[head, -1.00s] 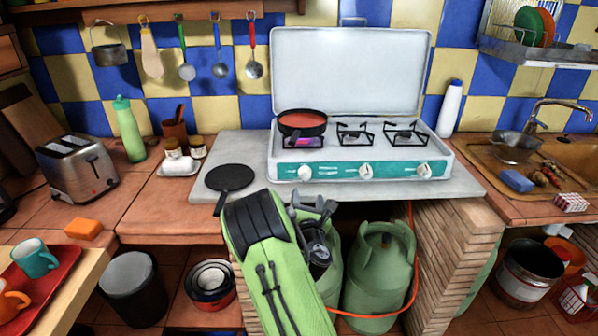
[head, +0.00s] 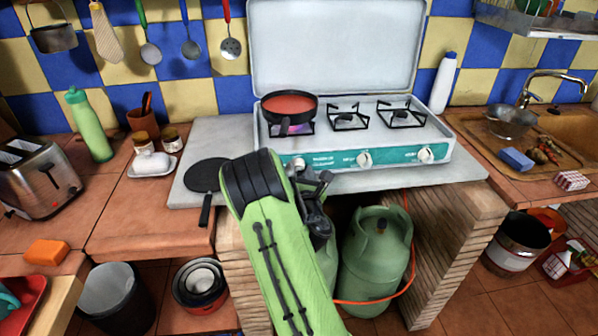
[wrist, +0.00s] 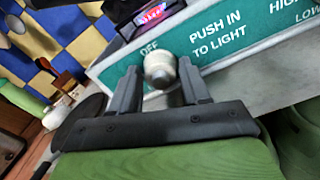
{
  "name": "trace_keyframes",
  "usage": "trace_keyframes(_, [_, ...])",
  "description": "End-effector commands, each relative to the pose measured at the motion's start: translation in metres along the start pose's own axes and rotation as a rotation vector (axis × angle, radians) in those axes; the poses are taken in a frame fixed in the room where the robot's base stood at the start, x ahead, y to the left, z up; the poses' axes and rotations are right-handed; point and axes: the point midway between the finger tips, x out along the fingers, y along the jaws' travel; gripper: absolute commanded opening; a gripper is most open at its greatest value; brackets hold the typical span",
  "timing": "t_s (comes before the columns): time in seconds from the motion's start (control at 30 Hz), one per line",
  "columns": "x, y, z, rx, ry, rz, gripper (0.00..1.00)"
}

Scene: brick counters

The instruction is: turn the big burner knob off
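The white stove (head: 355,158) has a teal front panel with three knobs. The leftmost knob (wrist: 160,70) is pale and round, beside the words "OFF" and "PUSH IN TO LIGHT" in the wrist view. In the head view this knob (head: 298,163) is partly hidden by my gripper. My gripper (wrist: 160,82) is open, with one finger on each side of the knob; I cannot tell whether they touch it. A pan of red sauce (head: 290,106) sits on the left burner, where a purple-pink glow (head: 300,128) shows.
The middle knob (head: 364,159) and right knob (head: 426,154) are to the right. A black flat pan (head: 205,175) lies left of the stove, its handle over the counter edge. Green gas bottles (head: 377,260) with an orange hose stand below the counter.

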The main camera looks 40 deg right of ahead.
Motion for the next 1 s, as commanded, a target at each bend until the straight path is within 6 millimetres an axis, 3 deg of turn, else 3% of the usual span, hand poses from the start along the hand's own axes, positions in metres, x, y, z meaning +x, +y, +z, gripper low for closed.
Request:
trace_keyframes(0.03, [0.0001,0.0000,0.0000,0.000,0.000,0.000,0.38])
trace_keyframes(0.23, [0.0001,0.0001,0.0000,0.000,0.000,0.000,0.08])
trace_keyframes(0.63, [0.0002,-0.0003,0.0003,0.082,0.000,0.000,0.08])
trace_keyframes(1.0, [0.0001,-0.0010,0.0000,0.385,0.000,0.000,0.08])
